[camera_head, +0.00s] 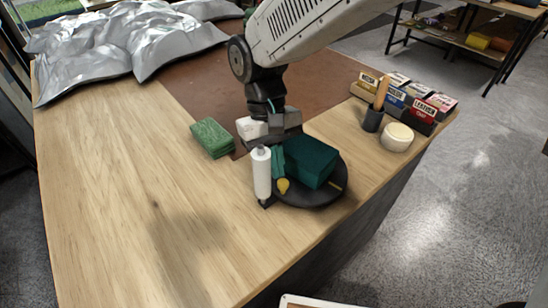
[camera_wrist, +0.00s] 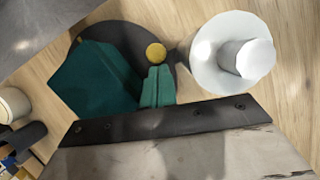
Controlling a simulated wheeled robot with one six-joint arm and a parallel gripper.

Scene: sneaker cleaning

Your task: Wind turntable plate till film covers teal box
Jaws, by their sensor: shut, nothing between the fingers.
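The teal box (camera_head: 312,160) sits on the dark round turntable plate (camera_head: 325,196) near the table's right edge. The box (camera_wrist: 95,80) also shows in the wrist view, and no film is discernible on it. A yellow knob (camera_head: 283,186) is on the plate's near-left part. A white film roll (camera_head: 262,173) stands upright just left of the plate; the wrist view shows it from above (camera_wrist: 246,58). My gripper (camera_head: 278,170) has teal fingers, shut and empty. In the wrist view its fingertips (camera_wrist: 158,72) are close to the knob (camera_wrist: 156,53); contact is unclear.
A green sponge block (camera_head: 212,138) lies left of my gripper. A black cup with a wooden-handled tool (camera_head: 373,119), a round cream jar (camera_head: 397,138) and several small boxes (camera_head: 420,105) stand at the right. Crumpled silver sheeting (camera_head: 130,40) covers the far left. The near-left tabletop is clear.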

